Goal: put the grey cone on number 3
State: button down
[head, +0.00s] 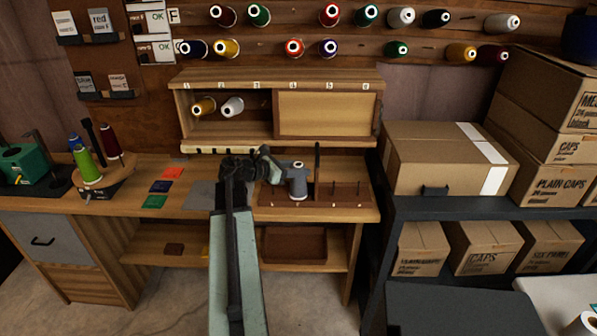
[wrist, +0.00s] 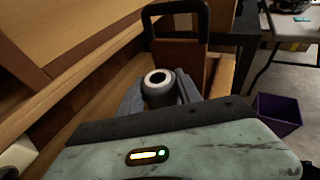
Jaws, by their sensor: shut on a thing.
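The grey cone (head: 298,185) is upright in my gripper (head: 284,176), over the reddish-brown peg tray on the bench. In the wrist view the grey cone (wrist: 158,90) shows its pale top and dark hole between the two fingers of my gripper (wrist: 160,98). Whether its base touches the tray is unclear. A wooden cabinet (head: 277,76) behind has a row of small white number tags on its top edge; the third tag (head: 257,85) from the left is above the open left half. A gold cone (head: 204,107) and a white cone (head: 232,106) lie inside, left of that spot.
A tan sliding panel (head: 327,114) covers the cabinet's right half. The peg tray (head: 345,194) has a dark upright handle (head: 317,160). Coloured cards (head: 160,186) lie on the bench at left. Boxes (head: 445,160) stand on the right shelf.

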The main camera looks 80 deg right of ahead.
jog(key=c, duration=0.8)
grip_release()
jog(key=shift+f, duration=0.1)
jog(key=shift+w+a+r+p, duration=0.1)
jog(key=shift+w+r+p, duration=0.05)
jog(key=shift+r+p, duration=0.2)
jog(key=p+v, duration=0.3)
jog(key=v, duration=0.8)
jog(key=shift+w+a, duration=0.2)
